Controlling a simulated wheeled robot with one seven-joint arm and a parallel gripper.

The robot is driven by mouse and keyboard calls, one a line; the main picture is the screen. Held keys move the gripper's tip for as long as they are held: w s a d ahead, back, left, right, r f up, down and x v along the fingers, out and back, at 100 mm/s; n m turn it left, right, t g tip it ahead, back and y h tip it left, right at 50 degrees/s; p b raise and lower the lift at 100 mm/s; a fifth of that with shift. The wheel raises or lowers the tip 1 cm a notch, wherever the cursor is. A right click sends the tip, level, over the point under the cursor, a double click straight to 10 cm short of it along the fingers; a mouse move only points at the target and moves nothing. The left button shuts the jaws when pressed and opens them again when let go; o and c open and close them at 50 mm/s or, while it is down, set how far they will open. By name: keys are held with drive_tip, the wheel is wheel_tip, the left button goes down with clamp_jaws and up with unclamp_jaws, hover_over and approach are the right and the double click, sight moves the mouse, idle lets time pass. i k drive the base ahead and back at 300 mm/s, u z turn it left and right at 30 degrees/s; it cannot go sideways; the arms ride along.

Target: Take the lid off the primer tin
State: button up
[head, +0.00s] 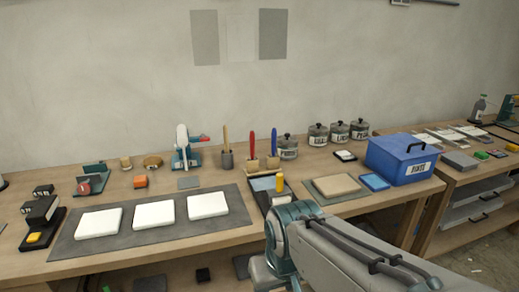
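Several grey lidded tins stand at the back of the bench by the wall. One tin (288,148) is behind the blue-handled tool, with its label partly hidden. Three more tins, the left one (318,136), the middle one (339,133) and the right one (359,130), stand in a row to its right. Each has a dark knobbed lid on and a pale label. The lettering is too small to read surely, so I cannot tell which is the primer tin. My arm shows at the bottom right, in front of the bench; my gripper is not in view.
A blue box (400,160) with a black handle stands right of the tins. Brush holders with a red handle (252,143) and a blue handle (274,142) stand left of them. A yellow bottle (279,182) and a tan board (337,186) lie nearer. White slabs (153,216) cover a grey mat.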

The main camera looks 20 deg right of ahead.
sight(287, 139)
drive_tip(key=k, duration=0.5)
drive_tip(key=z, duration=1.35)
drive_tip(key=i, duration=1.55)
drive_tip(key=u, duration=0.15)
